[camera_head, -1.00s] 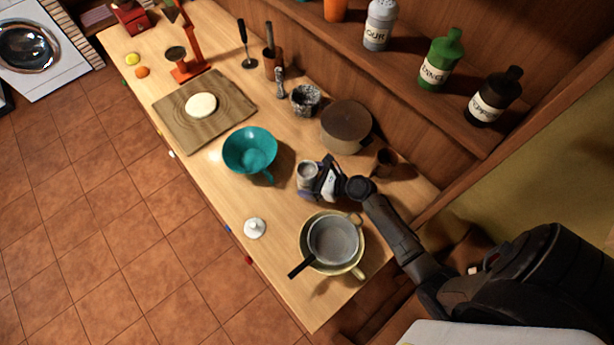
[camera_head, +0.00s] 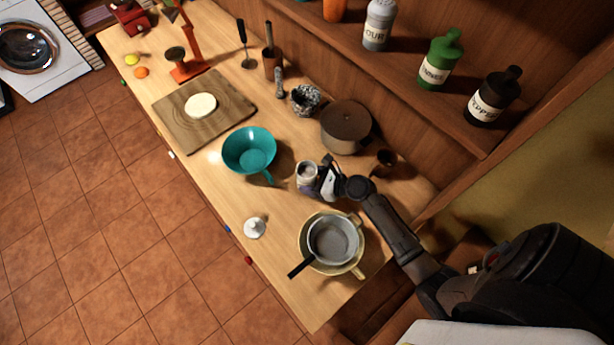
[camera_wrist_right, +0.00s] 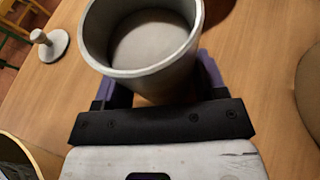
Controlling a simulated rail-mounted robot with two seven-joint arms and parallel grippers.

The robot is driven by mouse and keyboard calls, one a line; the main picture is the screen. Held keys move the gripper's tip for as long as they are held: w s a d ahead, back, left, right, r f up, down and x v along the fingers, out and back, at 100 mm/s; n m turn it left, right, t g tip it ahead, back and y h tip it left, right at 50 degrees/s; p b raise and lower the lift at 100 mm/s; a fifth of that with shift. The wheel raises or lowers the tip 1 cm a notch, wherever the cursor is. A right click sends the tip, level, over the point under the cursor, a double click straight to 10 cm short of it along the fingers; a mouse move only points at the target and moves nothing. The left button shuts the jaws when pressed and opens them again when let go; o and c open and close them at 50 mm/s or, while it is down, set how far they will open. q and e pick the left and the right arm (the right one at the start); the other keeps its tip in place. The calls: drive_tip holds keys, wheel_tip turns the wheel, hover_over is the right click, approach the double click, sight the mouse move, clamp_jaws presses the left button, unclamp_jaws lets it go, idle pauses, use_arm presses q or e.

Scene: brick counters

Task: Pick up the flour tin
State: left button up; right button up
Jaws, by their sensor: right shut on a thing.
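An open grey cylindrical tin (camera_head: 306,170), which I take to be the flour tin, is in the middle of the counter. I can read no label on it. My right gripper (camera_head: 311,184) is shut on it, with a finger on either side. In the right wrist view the tin (camera_wrist_right: 145,68) is upright and looks empty inside, between the purple fingers of the gripper (camera_wrist_right: 157,86). A white knobbed lid (camera_head: 254,228) lies apart on the counter. I cannot tell whether the tin's base touches the counter. My left gripper is not in view.
A grey bottle marked "OUR" (camera_head: 377,28) stands on the shelf.

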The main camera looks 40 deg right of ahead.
wheel_tip(320, 180, up, 9)
drive_tip(key=p, duration=0.2)
drive_tip(key=shift+p, duration=0.3)
drive_tip(key=shift+r, duration=0.55)
idle(0.4)
drive_tip(key=s+a+n+g+y, duration=0.1)
drive_tip(key=s+a+n+y, duration=0.1)
drive_tip(key=s+a, duration=0.2)
wheel_tip(320, 180, up, 22)
drive_tip(key=n+g+y, duration=0.3)
drive_tip(key=n, duration=0.1)
hover_over(311, 171)
drive_tip(key=a, duration=0.9)
wheel_tip(311, 171, up, 11)
drive_tip(key=p, duration=1.7)
drive_tip(key=shift+a, duration=0.15)
